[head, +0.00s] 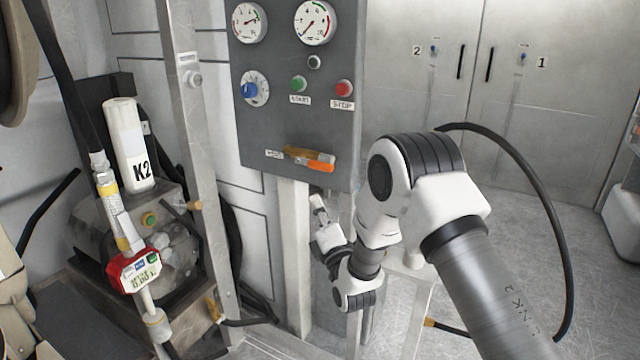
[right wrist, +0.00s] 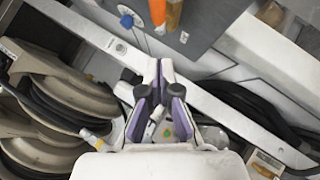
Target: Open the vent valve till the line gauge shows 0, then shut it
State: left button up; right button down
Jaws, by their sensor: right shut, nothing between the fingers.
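An orange lever handle (head: 310,160) sits low on the grey panel, with a small unreadable label to its left. It also shows at the top of the right wrist view (right wrist: 174,12). Two round gauges, a left one (head: 249,22) and a right one (head: 315,22), are at the panel's top. Their labels are not readable, so I cannot tell which is the line gauge. My right gripper (head: 318,202) is just below the panel, apart from the lever. In the right wrist view its fingers (right wrist: 158,85) are together and empty. My left gripper is out of view.
The panel (head: 265,125) carries a blue knob (head: 250,89), a green button (head: 299,84) and a red button (head: 344,88). A metal post (head: 200,150) stands left of it. A red-cased digital meter (head: 135,270) and a K2 bottle (head: 130,145) are at left.

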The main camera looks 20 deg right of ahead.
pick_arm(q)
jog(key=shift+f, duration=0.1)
pick_arm(e)
jog(key=w+d+r, duration=0.2)
jog(key=w+r, duration=0.1)
jog(key=w, duration=0.1)
jog(key=shift+w+d+r, duration=0.2)
jog(key=shift+w+d, duration=0.1)
jog(key=shift+w, duration=0.1)
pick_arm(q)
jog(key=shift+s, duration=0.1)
